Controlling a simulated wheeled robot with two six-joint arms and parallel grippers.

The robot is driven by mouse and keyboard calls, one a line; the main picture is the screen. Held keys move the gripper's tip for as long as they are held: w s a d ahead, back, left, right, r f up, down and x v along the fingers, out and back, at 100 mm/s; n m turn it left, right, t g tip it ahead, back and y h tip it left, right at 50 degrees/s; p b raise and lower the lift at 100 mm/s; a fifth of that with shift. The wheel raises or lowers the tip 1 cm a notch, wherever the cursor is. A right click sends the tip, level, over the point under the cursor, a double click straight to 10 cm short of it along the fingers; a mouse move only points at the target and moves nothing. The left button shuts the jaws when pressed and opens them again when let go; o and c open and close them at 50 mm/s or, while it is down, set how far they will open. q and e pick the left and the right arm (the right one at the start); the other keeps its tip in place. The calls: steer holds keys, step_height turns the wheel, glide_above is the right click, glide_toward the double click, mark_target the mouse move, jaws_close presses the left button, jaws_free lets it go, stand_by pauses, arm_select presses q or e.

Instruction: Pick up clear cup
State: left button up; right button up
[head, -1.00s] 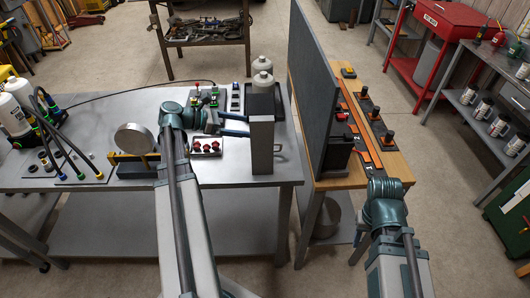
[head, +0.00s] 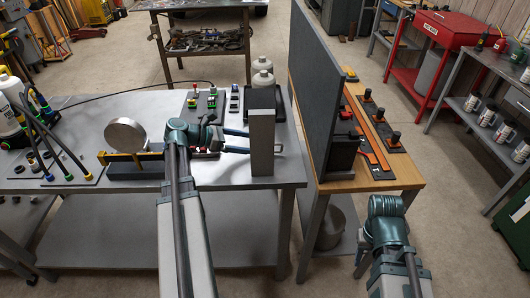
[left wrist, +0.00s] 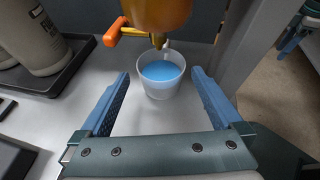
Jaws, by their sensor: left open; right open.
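The clear cup (left wrist: 161,76) holds blue liquid. In the left wrist view it stands upright on the grey surface below an orange dispenser (left wrist: 160,14) with a tap. My left gripper (left wrist: 160,92) is open, with one blue finger on each side of the cup; clear gaps show, and neither finger touches it. In the head view my left gripper (head: 236,141) reaches right, towards a grey upright panel (head: 261,143); the cup cannot be seen there. My right gripper (head: 387,212) is apart from the cup, in front of the wooden bench; its fingers are hard to make out.
White bottles on a dark tray (left wrist: 60,76) stand left of the cup. A round metal disc (head: 126,134) and black hoses (head: 55,135) are on the left of the metal table (head: 235,177). A tall dark board (head: 320,80) separates it from the wooden bench (head: 388,182).

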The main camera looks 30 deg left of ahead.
arm_select(q)
steer(key=shift+w+d+f, duration=0.2)
steer(key=shift+w+d, duration=0.1)
steer(key=shift+w+d+f+b, duration=0.25)
steer(key=shift+d+b, duration=0.05)
steer(key=shift+d, duration=0.05)
steer(key=b+x, duration=0.1)
steer(key=x, duration=0.3)
steer(key=shift+b, duration=0.3)
steer(key=c, duration=1.2)
steer(key=shift+c, duration=0.2)
steer(key=shift+r, duration=0.2)
